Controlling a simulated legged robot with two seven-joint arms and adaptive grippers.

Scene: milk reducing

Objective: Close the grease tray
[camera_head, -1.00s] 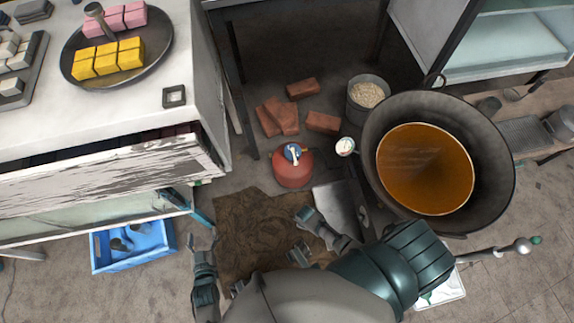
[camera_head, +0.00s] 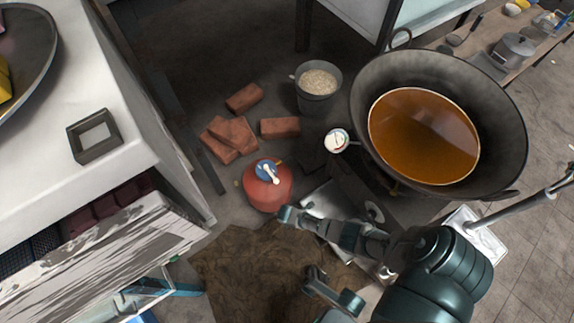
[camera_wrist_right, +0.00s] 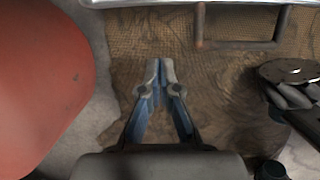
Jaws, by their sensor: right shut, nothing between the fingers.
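The grease tray appears to be the grey metal piece (camera_head: 322,203) between the red cylinder and the wok in the head view, partly covered by my right arm (camera_head: 430,265). In the right wrist view, a pale metal edge (camera_wrist_right: 215,2) with a rusty bar handle (camera_wrist_right: 240,44) crosses the top. My right gripper (camera_wrist_right: 161,68) is shut and empty over the brown mat, apart from the handle. In the head view, a grey gripper part (camera_head: 330,290) shows at the lower middle; I cannot tell which arm it belongs to. How far the tray stands out is hidden.
A red cylinder (camera_head: 266,192) stands close beside the right arm, and shows large in the right wrist view (camera_wrist_right: 40,85). A large wok (camera_head: 500,150) of brown liquid is at the right. Bricks (camera_head: 230,135) and a bucket (camera_head: 317,98) lie behind. A brown mat (camera_head: 235,270) covers the floor.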

